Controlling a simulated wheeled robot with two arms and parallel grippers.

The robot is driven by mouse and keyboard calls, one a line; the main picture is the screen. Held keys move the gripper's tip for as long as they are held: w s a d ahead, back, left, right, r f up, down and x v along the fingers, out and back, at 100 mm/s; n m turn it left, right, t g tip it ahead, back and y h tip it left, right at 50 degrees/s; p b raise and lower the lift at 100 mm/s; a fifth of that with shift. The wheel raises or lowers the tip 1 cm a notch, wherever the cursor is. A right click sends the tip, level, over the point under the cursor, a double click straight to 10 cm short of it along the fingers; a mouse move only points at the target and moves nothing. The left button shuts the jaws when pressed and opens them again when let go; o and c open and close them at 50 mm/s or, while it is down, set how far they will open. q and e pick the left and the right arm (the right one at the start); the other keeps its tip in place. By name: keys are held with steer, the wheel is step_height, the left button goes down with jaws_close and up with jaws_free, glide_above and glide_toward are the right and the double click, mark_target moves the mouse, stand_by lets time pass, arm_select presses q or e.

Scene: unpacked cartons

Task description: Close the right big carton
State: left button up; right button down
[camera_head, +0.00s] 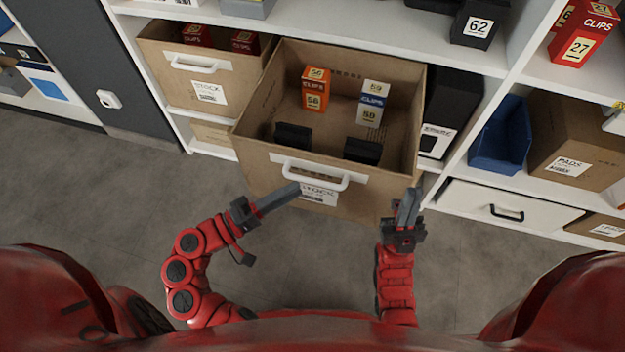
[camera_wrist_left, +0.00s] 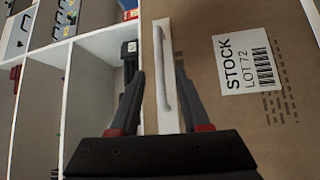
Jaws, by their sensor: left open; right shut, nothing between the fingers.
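The right big carton (camera_head: 255,165) is an open brown box pulled out of the shelf, with a white handle (camera_head: 312,172) on its front. Inside stand an orange box (camera_head: 315,88), a white and blue clips box (camera_head: 371,103) and two black items (camera_head: 293,136). My left gripper (camera_head: 292,192) is open just in front of the carton, by the handle's left end. In the left wrist view its fingers (camera_wrist_left: 158,98) lie to either side of the white handle (camera_wrist_left: 162,75); contact cannot be told. My right gripper (camera_head: 411,200) is shut and empty near the carton's front right corner.
Another brown carton (camera_head: 155,70) with a white handle sits in the shelf to the left. A black binder (camera_head: 450,110) stands to the right, then a blue bin (camera_head: 503,135) and a white drawer (camera_head: 505,207). The grey floor (camera_head: 90,185) is clear.

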mark_target(312, 179)
arm_select(q)
steer(key=shift+x, duration=2.9)
jaws_close()
